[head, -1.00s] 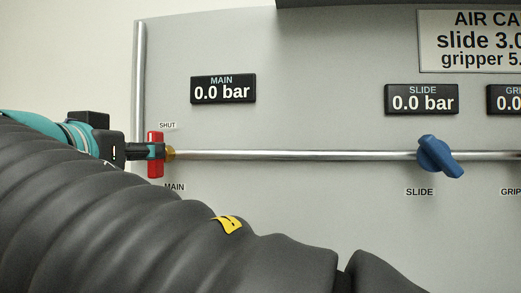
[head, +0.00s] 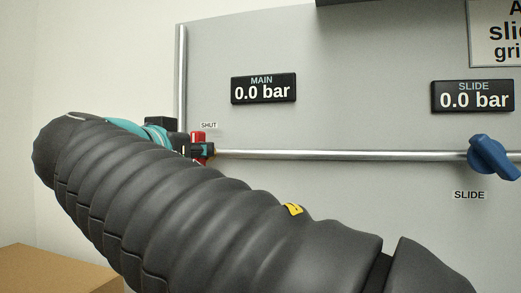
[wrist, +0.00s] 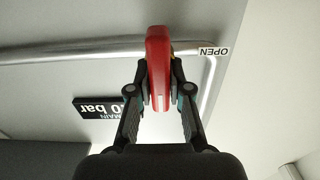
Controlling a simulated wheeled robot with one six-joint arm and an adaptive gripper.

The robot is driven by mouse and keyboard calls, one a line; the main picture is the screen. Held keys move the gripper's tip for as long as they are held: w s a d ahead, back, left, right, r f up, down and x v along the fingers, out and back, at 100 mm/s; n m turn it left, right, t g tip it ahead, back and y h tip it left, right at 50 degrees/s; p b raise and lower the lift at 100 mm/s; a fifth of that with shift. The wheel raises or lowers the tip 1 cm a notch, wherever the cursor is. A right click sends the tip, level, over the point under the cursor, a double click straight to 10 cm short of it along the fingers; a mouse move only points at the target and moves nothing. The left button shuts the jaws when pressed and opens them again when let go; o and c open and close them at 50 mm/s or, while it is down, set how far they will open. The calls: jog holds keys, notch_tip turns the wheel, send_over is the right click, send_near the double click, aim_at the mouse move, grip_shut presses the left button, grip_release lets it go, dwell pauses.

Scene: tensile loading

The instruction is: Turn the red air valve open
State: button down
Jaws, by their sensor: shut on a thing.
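The red air valve handle (head: 198,136) sits at the left end of the pipe on the grey panel, just below the SHUT label (head: 208,125). It stands roughly upright, across the pipe; its lower part is hidden by my arm. My gripper (wrist: 160,94) is shut on the handle, a finger on each side, and the red handle (wrist: 160,58) shows between them in the wrist view. An OPEN label (wrist: 213,50) is beside it there. The MAIN display (head: 263,88) reads 0.0 bar.
The blue SLIDE valve (head: 492,157) is farther right on the pipe (head: 330,154), under the SLIDE display (head: 472,96), which reads 0.0 bar. A brown surface (head: 55,270) is at lower left. My dark arm covers the lower middle of the head view.

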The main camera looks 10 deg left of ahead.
jog(key=shift+n, duration=0.4)
jog(key=n, duration=0.3)
jog(key=shift+a+n+p, duration=0.2)
jog(key=shift+n+p, duration=0.1)
jog(key=shift+n, duration=0.1)
jog(key=n+p, duration=0.1)
jog(key=n, duration=0.3)
jog(key=shift+a, duration=0.1)
jog(key=n+p, duration=0.2)
jog(key=n, duration=0.3)
jog(key=shift+a+f, duration=0.1)
jog(key=shift+f+n+p, duration=0.15)
jog(key=shift+n+p, duration=0.5)
jog(key=shift+n, duration=0.45)
jog(key=shift+f+n+p, duration=0.1)
jog(key=shift+n+p, duration=0.55)
jog(key=shift+n, duration=0.45)
jog(key=c, duration=1.1)
grip_release()
